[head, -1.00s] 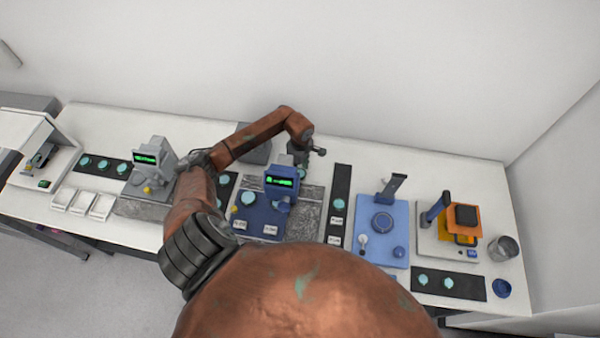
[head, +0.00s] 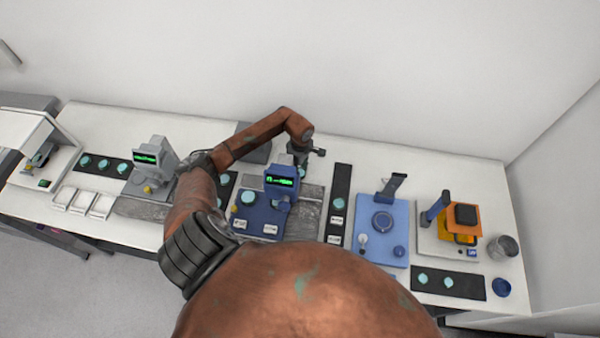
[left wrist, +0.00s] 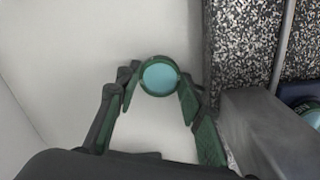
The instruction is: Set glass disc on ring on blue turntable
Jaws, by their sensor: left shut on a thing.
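My left gripper (left wrist: 160,85) is shut on a teal glass disc (left wrist: 160,76) with a dark green rim, held between its fingertips in the left wrist view. In the head view my left gripper (head: 302,164) is at the back of the bench, behind the blue instrument with the green display; the disc is hard to make out there. The blue turntable (head: 383,222) is a round part with a ring, on a light blue base plate (head: 372,249) to the right of the gripper. No disc can be made out on it. My right gripper is not in view.
A bent dark post (head: 393,186) stands behind the turntable. The blue instrument (head: 280,181) stands on a grey stone slab (head: 309,212). A black strip (head: 341,181) with a teal disc lies between slab and turntable base. An orange-topped device (head: 465,218) stands farther right.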

